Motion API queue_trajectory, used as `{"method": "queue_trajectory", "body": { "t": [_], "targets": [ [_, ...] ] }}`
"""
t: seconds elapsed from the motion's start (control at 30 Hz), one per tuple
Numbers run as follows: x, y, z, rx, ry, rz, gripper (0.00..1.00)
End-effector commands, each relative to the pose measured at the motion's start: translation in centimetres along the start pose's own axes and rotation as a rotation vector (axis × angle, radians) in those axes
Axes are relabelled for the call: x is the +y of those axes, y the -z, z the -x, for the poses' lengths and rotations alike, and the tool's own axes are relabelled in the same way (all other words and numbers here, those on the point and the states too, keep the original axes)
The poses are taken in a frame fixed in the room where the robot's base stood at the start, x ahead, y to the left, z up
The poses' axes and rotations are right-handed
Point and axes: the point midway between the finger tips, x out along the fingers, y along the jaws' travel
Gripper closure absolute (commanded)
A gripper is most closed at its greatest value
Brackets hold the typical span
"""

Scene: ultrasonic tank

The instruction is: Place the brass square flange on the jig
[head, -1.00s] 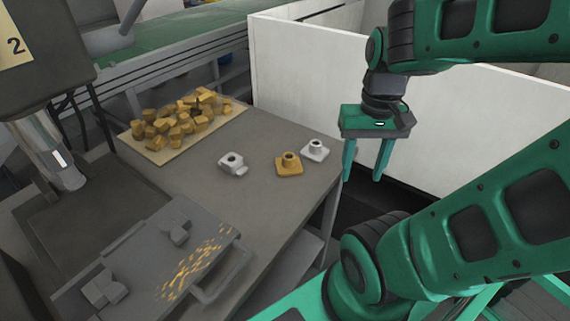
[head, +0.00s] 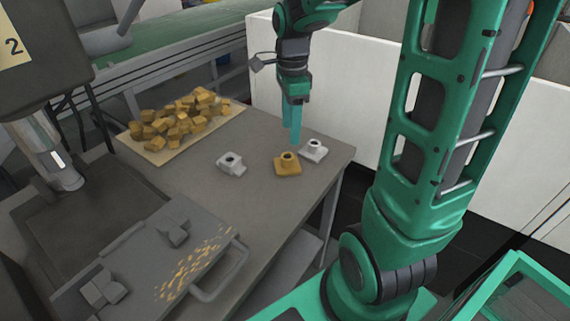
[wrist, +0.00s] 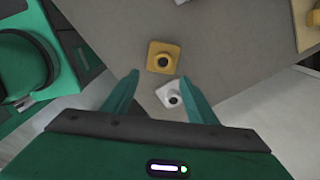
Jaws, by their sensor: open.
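The brass square flange (head: 287,167) lies on the grey table with its round collar up, between two silver-grey parts. It also shows in the wrist view (wrist: 155,49), beyond my fingertips. My gripper (head: 292,138) points down above the table, just behind the flange in the head view. It is open and empty; in the wrist view its fingers (wrist: 160,80) stand apart, with a silver flange (wrist: 164,100) showing between them. The jig seems to be the grey plate (head: 140,262) at lower left, with grey blocks and scattered brass chips on it.
The silver flange (head: 317,148) sits close right of the brass one. Another silver part (head: 226,165) lies to its left. A tray (head: 158,155) of brass pieces stands at the back left. A drill-press-like column (head: 50,150) rises left. A white wall (head: 350,110) stands behind.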

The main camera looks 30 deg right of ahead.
Motion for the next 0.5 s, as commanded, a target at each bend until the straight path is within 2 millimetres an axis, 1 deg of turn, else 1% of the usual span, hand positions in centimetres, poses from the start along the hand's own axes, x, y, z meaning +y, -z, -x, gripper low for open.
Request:
{"method": "queue_trajectory", "body": {
  "t": [0.13, 0.4, 0.5],
  "targets": [
    [-0.5, -0.5, -0.9, -0.003, -0.004, -0.043, 0.47],
    [-0.5, -0.6, -4.7, -0.003, -0.005, -0.045, 0.47],
    [-0.5, -0.6, -5.5, -0.004, -0.003, -0.045, 0.47]
  ]
}}
